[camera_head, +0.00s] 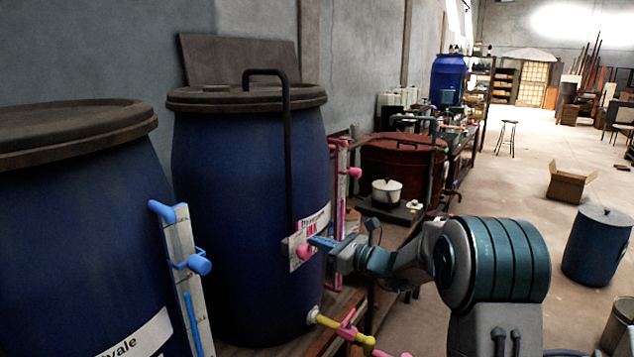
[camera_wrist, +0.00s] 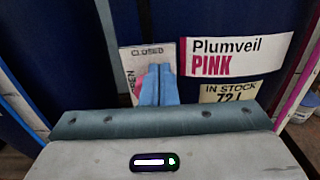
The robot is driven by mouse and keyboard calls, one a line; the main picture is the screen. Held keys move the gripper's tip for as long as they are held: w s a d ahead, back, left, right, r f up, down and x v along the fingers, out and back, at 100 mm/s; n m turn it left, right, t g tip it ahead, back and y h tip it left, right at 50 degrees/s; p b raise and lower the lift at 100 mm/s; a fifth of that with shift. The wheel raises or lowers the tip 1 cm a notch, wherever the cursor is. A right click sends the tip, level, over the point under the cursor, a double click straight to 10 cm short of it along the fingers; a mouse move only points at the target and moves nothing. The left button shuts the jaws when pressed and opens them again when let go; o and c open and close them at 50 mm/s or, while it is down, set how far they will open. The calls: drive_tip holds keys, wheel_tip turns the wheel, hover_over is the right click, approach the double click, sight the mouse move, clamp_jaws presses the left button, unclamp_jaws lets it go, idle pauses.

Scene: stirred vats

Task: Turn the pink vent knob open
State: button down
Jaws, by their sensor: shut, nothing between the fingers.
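The pink vent knob (camera_head: 303,251) sits on a white plate (camera_head: 293,262) on the front of the middle blue vat (camera_head: 245,180). In the wrist view the plate (camera_wrist: 133,60) reads CLOSED at the top and, partly hidden, what looks like OPEN down its left side. My gripper (camera_head: 318,242) is shut, its blue fingers close to the knob; I cannot tell whether they touch it. In the wrist view my gripper (camera_wrist: 158,72) covers most of the knob, leaving only a little pink, so its turn is unclear.
A label (camera_wrist: 235,52) reads Plumveil PINK. A blue-fitted gauge (camera_head: 180,240) stands on the nearer vat at left, and pink-fitted tubes (camera_head: 340,190) stand right of the middle vat. A yellow and pink tap (camera_head: 340,327) juts out below. Open floor lies at right.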

sight(312, 249)
drive_tip(key=shift+w+a, duration=0.15)
drive_tip(key=shift+a, duration=0.15)
drive_tip(key=shift+f+b, duration=0.3)
drive_tip(key=shift+b, duration=0.05)
idle(0.6)
drive_tip(key=shift+s+a+b, duration=0.35)
drive_tip(key=shift+s+b, duration=0.25)
drive_tip(key=shift+b, duration=0.15)
drive_tip(key=shift+s+a+b, duration=0.35)
drive_tip(key=shift+s+b, duration=0.25)
drive_tip(key=shift+b, duration=0.1)
drive_tip(key=v, duration=0.4)
drive_tip(key=r+v, duration=0.1)
drive_tip(key=v, duration=0.1)
drive_tip(key=shift+s+a, duration=0.15)
idle(0.5)
